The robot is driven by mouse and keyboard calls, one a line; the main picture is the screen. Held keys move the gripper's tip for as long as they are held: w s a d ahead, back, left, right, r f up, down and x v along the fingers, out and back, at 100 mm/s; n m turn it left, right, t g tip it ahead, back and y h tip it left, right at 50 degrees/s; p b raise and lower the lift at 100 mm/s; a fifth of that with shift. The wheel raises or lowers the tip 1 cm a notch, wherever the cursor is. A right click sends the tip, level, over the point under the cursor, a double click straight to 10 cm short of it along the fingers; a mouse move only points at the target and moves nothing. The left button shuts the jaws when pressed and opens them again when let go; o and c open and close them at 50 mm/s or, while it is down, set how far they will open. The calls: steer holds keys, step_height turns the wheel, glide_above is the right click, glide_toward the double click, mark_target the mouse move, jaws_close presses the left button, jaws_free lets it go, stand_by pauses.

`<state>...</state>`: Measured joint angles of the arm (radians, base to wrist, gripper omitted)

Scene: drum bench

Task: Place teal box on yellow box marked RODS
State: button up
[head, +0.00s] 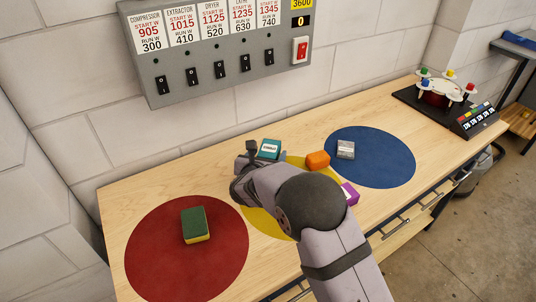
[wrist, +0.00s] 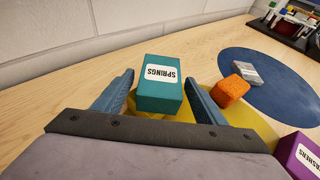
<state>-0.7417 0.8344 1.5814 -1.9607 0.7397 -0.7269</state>
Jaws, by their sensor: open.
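The teal box (head: 270,149), labelled SPRINGS, sits near the back of the bench, by the edge of the yellow circle. In the wrist view the teal box (wrist: 160,92) shows straight ahead, with its label upside down. My gripper (wrist: 160,82) is open, with one finger on each side of the teal box; I cannot tell whether either touches it. In the head view my gripper (head: 250,165) is just left of the teal box, partly covered by my arm.
An orange block (head: 318,160) lies right of the teal box. A grey box (head: 346,149) is on the blue circle (head: 385,170). A purple box (wrist: 301,155) is partly behind my arm. A green-and-yellow sponge (head: 195,225) lies on the red circle (head: 150,265). A switch panel (head: 215,75) hangs behind.

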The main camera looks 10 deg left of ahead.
steer(key=shift+r, duration=0.15)
